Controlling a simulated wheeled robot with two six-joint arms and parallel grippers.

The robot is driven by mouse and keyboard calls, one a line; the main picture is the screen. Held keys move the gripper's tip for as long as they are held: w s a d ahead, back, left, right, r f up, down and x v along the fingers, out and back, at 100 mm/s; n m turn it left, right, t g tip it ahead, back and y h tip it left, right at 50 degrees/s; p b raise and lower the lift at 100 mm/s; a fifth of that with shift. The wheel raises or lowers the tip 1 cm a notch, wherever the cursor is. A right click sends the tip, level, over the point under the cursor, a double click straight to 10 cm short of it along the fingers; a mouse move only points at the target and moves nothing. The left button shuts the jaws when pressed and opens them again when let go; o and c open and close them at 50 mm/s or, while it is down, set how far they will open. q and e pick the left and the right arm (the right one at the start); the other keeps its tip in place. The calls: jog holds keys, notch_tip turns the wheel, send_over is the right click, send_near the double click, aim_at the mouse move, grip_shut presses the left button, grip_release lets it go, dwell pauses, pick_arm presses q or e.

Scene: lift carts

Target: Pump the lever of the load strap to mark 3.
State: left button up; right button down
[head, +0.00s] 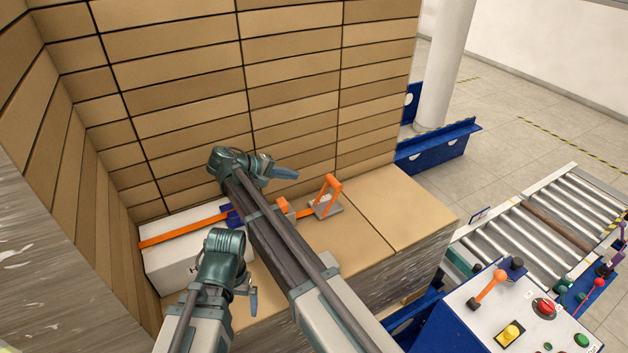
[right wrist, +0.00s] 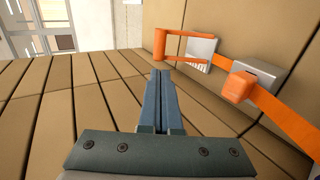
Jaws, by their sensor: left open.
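The load strap (head: 185,232) is an orange band across a white box, partly hidden by my right arm. Its orange lever (head: 331,187) is a raised loop on a grey plate on the cartons; the lever also shows in the right wrist view (right wrist: 182,34), beside a light plate (right wrist: 201,53). Any marks are too small to read. An orange block (right wrist: 238,88) sits on the strap nearby. My right gripper (head: 287,174) is shut and empty, above and left of the lever, not touching it. My left gripper (head: 253,300) is open, low over the cartons near the white box.
The white box (head: 180,262) sits in the left corner. Stacked carton walls (head: 290,90) rise behind and at the left. The carton top (head: 400,205) right of the lever is clear. A control panel (head: 520,310) and roller conveyor (head: 540,230) stand at the right.

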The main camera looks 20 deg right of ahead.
pick_arm(q)
notch_tip(320, 180, down, 6)
jog(key=b, duration=0.6)
jog(key=shift+f, duration=0.25)
pick_arm(e)
send_near(331, 182)
jog(key=x, duration=0.5)
jog(key=shift+w+f, duration=0.1)
jog(key=shift+f, duration=0.15)
pick_arm(q)
jog(key=shift+f+b, duration=0.35)
jog(key=shift+b, duration=0.1)
pick_arm(e)
jog(key=shift+x, duration=0.75)
jog(key=shift+r, duration=0.1)
pick_arm(q)
jog(key=shift+r, duration=0.2)
pick_arm(e)
jog(key=shift+w+d, duration=0.1)
jog(key=shift+d, duration=0.05)
